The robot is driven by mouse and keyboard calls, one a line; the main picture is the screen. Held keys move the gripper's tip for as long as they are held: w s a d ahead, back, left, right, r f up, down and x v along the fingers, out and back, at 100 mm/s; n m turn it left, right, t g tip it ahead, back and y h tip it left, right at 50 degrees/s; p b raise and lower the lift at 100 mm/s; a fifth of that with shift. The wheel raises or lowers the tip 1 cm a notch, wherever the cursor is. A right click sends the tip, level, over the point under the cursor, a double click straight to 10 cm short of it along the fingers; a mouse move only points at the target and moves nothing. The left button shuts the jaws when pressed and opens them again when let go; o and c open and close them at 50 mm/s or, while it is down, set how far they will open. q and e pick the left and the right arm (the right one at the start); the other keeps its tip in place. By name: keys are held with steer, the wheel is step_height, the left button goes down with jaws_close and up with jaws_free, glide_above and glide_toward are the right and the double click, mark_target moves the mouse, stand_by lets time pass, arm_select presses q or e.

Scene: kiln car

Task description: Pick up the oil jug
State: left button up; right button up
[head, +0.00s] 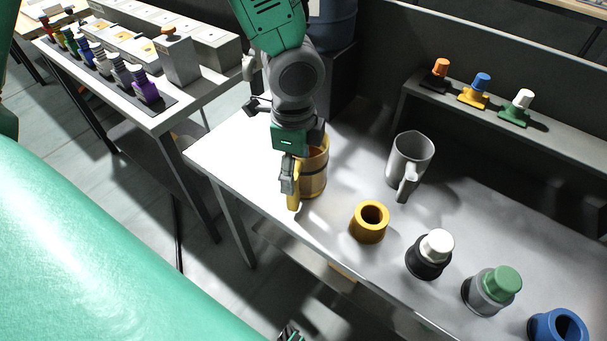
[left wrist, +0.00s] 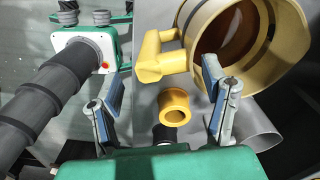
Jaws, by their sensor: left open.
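A yellow jug (head: 314,178) with an amber-brown inside stands near the table's left front edge. Its yellow handle (head: 294,197) points toward me. The jug fills the upper right of the left wrist view (left wrist: 262,82), its handle (left wrist: 158,57) sticking out left. My left gripper (head: 288,180) is at the handle, covering part of the jug. Only a small dark and green part at the head view's bottom edge may be my right gripper (head: 290,335).
A grey jug (head: 409,158) stands right of the yellow one. A yellow ring (head: 369,223), white-topped (head: 429,254) and green-topped (head: 491,290) pieces and a blue ring (head: 558,326) line the front edge. A shelf (head: 540,135) with knobbed pieces runs behind. A side table (head: 190,100) stands left.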

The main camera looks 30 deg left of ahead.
mark_target(302, 171)
arm_select(q)
steer(key=f, duration=0.2)
steer(key=shift+w+a+f, duration=0.1)
steer(key=shift+a+f, duration=0.2)
steer(key=shift+a, duration=0.05)
steer(key=shift+w+a+f, duration=0.1)
steer(key=shift+a+f, duration=0.05)
steer(key=shift+f, duration=0.05)
steer(key=c, duration=0.4)
steer(key=shift+d+r, duration=0.1)
steer(key=shift+d, duration=0.2)
jaws_close()
arm_select(e)
steer(key=shift+a+f, duration=0.15)
steer(key=shift+f, duration=0.1)
arm_select(q)
steer(key=shift+r, duration=0.1)
